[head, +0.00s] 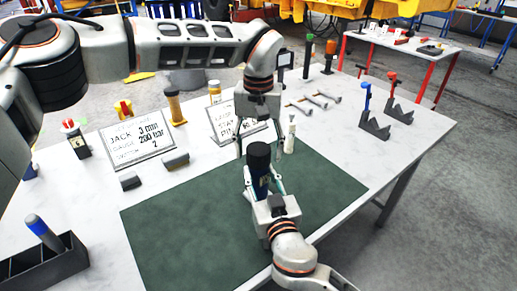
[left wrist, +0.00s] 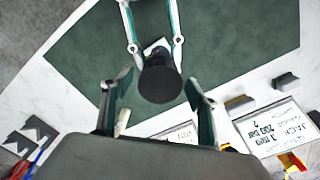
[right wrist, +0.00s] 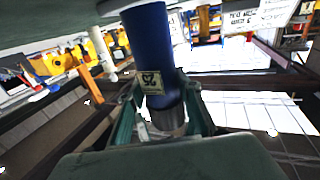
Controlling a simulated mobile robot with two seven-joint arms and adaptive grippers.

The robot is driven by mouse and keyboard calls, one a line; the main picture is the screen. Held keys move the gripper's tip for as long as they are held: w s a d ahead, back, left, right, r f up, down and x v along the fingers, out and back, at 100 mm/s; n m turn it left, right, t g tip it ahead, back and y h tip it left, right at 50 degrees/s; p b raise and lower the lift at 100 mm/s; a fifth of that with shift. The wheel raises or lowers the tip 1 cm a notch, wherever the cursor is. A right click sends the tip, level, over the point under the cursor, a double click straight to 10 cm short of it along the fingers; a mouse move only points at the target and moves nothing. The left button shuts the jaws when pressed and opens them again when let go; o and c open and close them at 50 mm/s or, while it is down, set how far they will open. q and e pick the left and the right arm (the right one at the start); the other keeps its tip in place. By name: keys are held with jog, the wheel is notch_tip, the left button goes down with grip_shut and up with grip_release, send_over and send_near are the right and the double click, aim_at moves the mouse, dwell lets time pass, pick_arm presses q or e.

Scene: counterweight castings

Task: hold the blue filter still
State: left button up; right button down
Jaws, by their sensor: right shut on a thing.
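The blue filter (head: 260,184) is an upright blue cylinder with a black cap, above the green mat (head: 165,225). In the right wrist view the filter (right wrist: 149,45) shows a pale number label and a grey metal lower end. My right gripper (head: 265,186) is shut on it, with a finger on each side; it also shows in the right wrist view (right wrist: 160,98). My left gripper (head: 259,146) is above, pointing down, its fingers spread. In the left wrist view the black cap (left wrist: 160,80) lies between and just beyond the left fingertips (left wrist: 149,88); I see no contact.
Two written signs (head: 138,142) (head: 238,121) stand behind the mat, with small grey blocks (head: 175,160) in front. A dark bin (head: 45,262) is at the front left. Grey stands (head: 374,128) and several tools (head: 317,102) lie at the right. The mat's left part is clear.

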pick_arm(q)
jog(key=shift+r, duration=2.25)
jog(key=shift+c, duration=0.4)
